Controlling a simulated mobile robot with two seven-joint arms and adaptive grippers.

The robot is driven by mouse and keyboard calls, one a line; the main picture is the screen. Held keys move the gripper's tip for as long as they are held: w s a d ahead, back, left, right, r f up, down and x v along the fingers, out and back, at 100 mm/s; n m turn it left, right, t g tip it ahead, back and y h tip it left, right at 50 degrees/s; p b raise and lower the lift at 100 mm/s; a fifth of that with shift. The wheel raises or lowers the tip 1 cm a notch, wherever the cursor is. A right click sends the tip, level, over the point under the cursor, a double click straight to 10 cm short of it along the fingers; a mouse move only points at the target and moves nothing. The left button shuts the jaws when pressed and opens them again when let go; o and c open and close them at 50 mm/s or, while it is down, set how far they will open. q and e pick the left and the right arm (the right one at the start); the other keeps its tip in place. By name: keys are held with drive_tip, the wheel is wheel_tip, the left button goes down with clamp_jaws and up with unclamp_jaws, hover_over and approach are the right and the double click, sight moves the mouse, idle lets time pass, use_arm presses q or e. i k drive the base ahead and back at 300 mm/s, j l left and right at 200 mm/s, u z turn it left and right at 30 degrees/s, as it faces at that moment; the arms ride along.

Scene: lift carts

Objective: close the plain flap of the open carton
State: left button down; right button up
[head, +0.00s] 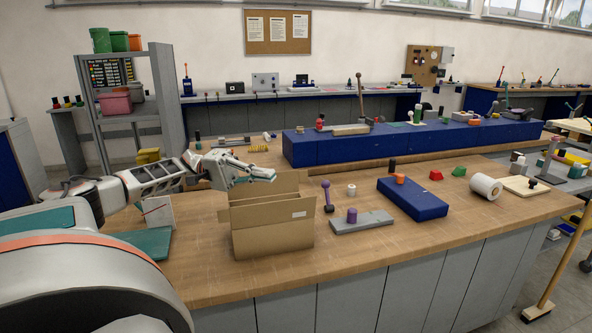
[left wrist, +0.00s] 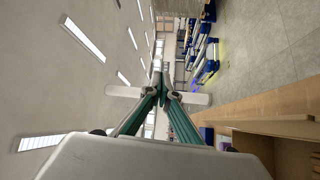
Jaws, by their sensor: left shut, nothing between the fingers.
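The open brown carton (head: 272,240) stands on the near wooden bench, left of centre. Its plain far flap (head: 262,191) stands up. A near flap with a small white label (head: 299,214) also seems to stand up. My left gripper (head: 272,175) reaches in from the left, shut and empty, at about the height of the far flap's top edge. I cannot tell whether it touches that flap. In the left wrist view the shut fingers (left wrist: 158,68) point away from the camera, and part of the carton (left wrist: 270,127) shows at lower right. My right gripper is not in view.
Right of the carton are a purple-topped pestle (head: 327,196), a grey block (head: 362,222) with a purple cylinder, and a blue box (head: 412,199). A long blue case (head: 400,142) lies behind. A teal mat (head: 150,243) lies left. Bare bench shows in front of the blocks.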

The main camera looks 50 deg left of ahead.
sight(286, 183)
drive_tip(key=i+j, duration=0.25)
drive_tip(key=j, duration=0.2)
drive_tip(key=i+j, duration=0.25)
drive_tip(key=j, duration=0.2)
drive_tip(key=i+j, duration=0.25)
drive_tip(key=j, duration=0.15)
